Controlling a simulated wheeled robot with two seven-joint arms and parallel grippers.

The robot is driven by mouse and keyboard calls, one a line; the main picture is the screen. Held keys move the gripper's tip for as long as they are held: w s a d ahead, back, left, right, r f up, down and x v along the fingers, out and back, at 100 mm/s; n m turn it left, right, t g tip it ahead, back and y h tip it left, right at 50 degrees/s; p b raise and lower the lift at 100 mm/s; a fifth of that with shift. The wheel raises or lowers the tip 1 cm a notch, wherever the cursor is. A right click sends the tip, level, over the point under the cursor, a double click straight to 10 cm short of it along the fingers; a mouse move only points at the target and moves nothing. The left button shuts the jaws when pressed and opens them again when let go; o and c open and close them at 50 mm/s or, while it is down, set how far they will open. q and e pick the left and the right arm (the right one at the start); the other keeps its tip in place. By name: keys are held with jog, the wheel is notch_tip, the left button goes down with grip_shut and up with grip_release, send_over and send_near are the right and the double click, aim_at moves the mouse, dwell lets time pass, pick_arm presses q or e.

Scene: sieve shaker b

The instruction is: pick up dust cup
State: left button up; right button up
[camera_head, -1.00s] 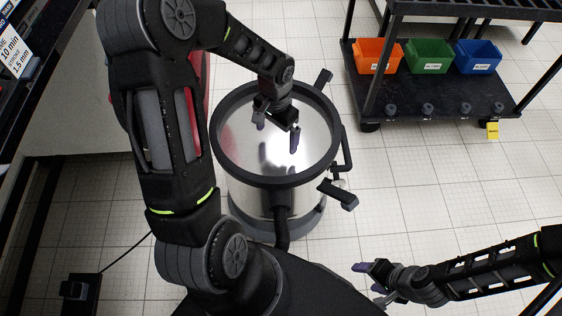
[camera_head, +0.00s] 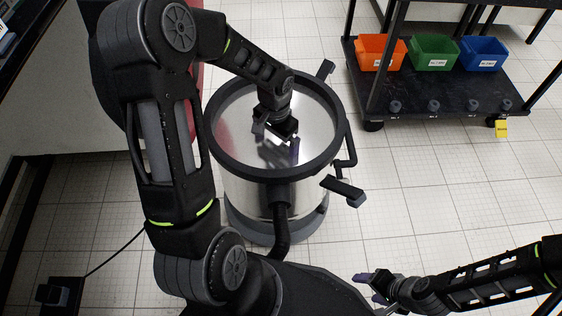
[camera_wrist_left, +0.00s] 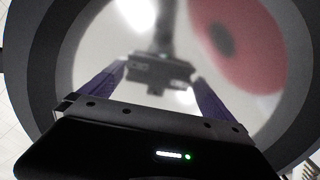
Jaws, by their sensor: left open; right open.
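A large shiny metal drum with a thick dark rim (camera_head: 228,164) stands on the floor in the middle of the head view. I cannot tell whether this drum is the dust cup, and no separate cup shows. My left gripper (camera_head: 277,140) is open and empty, pointing down over the drum's bright round top, inside the rim's outline. In the left wrist view, the two purple fingers of this gripper (camera_wrist_left: 158,77) are spread apart over a blurry mirror-like surface with the dark rim (camera_wrist_left: 62,95) around it. My right gripper (camera_head: 368,287) is open and empty at the lower right, away from the drum.
A dark cart (camera_head: 450,108) at the upper right holds an orange bin (camera_head: 380,53), a green bin (camera_head: 431,53) and a blue bin (camera_head: 482,55). A bench runs along the left. A dark handle (camera_head: 342,190) juts from the drum's right. Tiled floor is clear between drum and cart.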

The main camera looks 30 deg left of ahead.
aim_at(277, 160)
pick_arm(q)
jog(key=shift+f+b, duration=0.4)
jog(key=shift+f, duration=0.9)
notch_tip(277, 160, down, 5)
jog(key=shift+s+d+f+b, duration=0.1)
jog(key=shift+f+b, duration=0.05)
jog(key=shift+b, duration=0.9)
jog(key=c, duration=1.5)
jog(key=shift+o, duration=0.2)
notch_tip(277, 160, up, 10)
jog(key=p, duration=0.3)
